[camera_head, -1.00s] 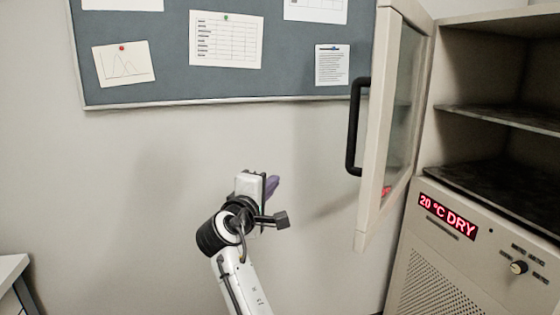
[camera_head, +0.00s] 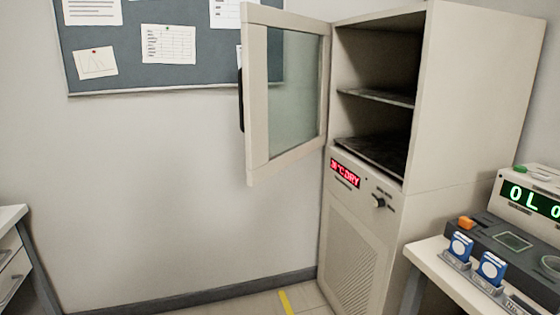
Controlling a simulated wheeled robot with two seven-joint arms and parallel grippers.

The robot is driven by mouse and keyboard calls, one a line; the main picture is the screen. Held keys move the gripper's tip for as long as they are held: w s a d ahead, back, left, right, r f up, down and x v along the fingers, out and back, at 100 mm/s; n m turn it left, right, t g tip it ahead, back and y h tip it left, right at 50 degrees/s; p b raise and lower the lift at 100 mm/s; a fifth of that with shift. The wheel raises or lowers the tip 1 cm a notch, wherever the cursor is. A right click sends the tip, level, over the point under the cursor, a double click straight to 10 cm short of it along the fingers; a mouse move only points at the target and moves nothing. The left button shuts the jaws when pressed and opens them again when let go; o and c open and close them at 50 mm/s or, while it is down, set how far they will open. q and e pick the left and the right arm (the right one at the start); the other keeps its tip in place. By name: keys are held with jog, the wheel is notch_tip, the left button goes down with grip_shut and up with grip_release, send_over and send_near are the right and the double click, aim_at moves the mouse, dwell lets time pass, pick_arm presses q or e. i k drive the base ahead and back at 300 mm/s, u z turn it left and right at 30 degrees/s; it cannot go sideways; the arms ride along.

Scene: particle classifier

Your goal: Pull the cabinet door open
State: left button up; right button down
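The cabinet (camera_head: 460,95) is a tall beige unit right of centre. Its glass-paned door (camera_head: 257,100) stands swung wide open to the left, hinged along the cabinet's left front edge. The door's black handle (camera_head: 241,100) shows only as a thin strip behind the door's outer edge. The shelves (camera_head: 378,97) inside are exposed and look empty. Neither of my grippers is in view.
A red display (camera_head: 345,173) and a knob (camera_head: 378,201) are on the cabinet's lower front. At the right, a table (camera_head: 452,280) holds an instrument with a green display (camera_head: 534,200) and blue-and-white items (camera_head: 491,268). A white drawer unit (camera_head: 12,255) stands at left. The floor between is clear.

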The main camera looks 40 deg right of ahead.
aim_at(254, 19)
jog(key=z, duration=0.7)
jog(key=i, duration=1.1)
jog(key=u, duration=0.45)
